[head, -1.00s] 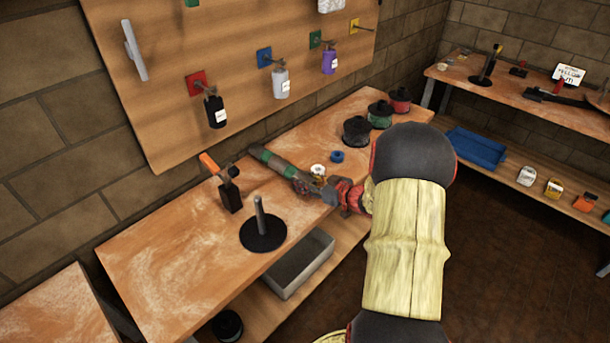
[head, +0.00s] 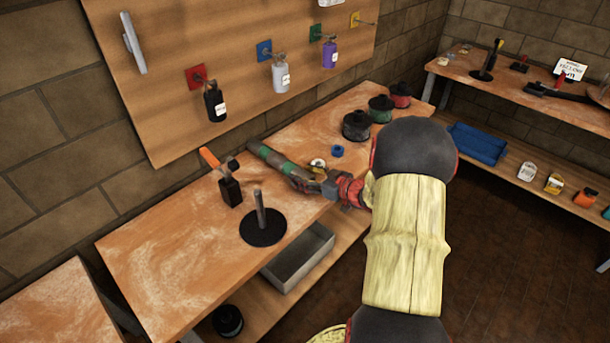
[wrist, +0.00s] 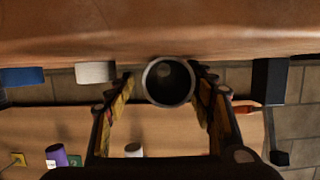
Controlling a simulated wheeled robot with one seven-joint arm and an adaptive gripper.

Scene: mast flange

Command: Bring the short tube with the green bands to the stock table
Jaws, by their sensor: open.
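The short tube with green bands (head: 272,157) lies on the wooden workbench (head: 165,255), pointing away from my arm. My gripper (head: 304,182) is at its near end, low over the bench. In the wrist view the tube shows end-on as a dark round opening (wrist: 168,82). My gripper's fingers (wrist: 163,88) are open, one on each side of it, with the tip of each close to the tube wall. I cannot tell whether they touch it. A table at the far right (head: 510,82) and one at the lower left (head: 50,310) show; I cannot tell which is the stock table.
Left of the tube stand a black block with an orange-handled tool (head: 229,188) and a post on a round black base (head: 262,228). A blue ring (head: 337,151), a white roll (head: 318,164) and several lidded pots (head: 357,125) are to the right. Bottles hang on the board behind.

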